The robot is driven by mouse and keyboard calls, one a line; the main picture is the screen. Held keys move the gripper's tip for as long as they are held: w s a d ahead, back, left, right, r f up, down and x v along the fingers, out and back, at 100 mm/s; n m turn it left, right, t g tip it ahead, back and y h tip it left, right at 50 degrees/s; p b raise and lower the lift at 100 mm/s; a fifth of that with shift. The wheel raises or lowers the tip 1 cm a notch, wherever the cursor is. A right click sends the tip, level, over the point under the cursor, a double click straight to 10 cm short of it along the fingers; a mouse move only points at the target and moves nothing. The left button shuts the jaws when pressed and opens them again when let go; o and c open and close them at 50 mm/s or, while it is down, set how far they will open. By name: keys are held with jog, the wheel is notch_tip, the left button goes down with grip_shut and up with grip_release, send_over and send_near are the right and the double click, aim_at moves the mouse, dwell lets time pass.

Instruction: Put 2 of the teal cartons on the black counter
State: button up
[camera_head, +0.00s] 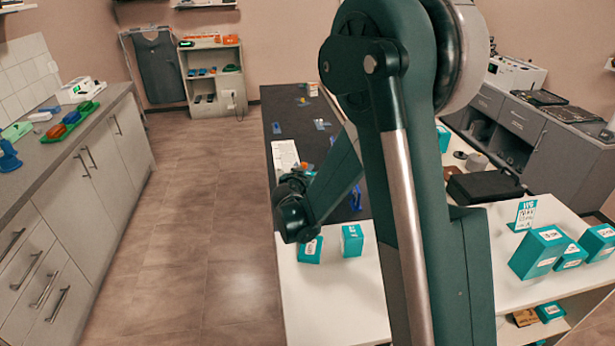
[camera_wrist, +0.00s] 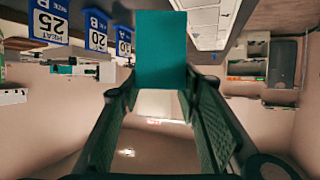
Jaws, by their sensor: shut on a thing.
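My gripper (camera_wrist: 158,92) is shut on a teal carton (camera_wrist: 161,48), held between its fingertips in the wrist view. In the head view the dark wrist points away over the near end of the black counter (camera_head: 282,112); the held carton cannot be made out there. Two teal cartons, one left (camera_head: 309,251) and one right (camera_head: 352,240), stand on the white table (camera_head: 335,300) just below my wrist. Several more teal cartons (camera_head: 538,252) stand on the table's right part. Another (camera_head: 550,312) lies on a lower shelf.
Blue numbered signs (camera_wrist: 97,32) stand near the held carton. A black case (camera_head: 485,186) lies behind the right cartons. My arm hides the middle.

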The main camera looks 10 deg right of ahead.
jog(key=shift+f, duration=0.15)
jog(key=shift+f+b, duration=1.45)
jog(key=shift+f, duration=1.75)
jog(key=shift+f, duration=0.1)
jog(key=o, duration=1)
jog(key=shift+r, duration=5.05)
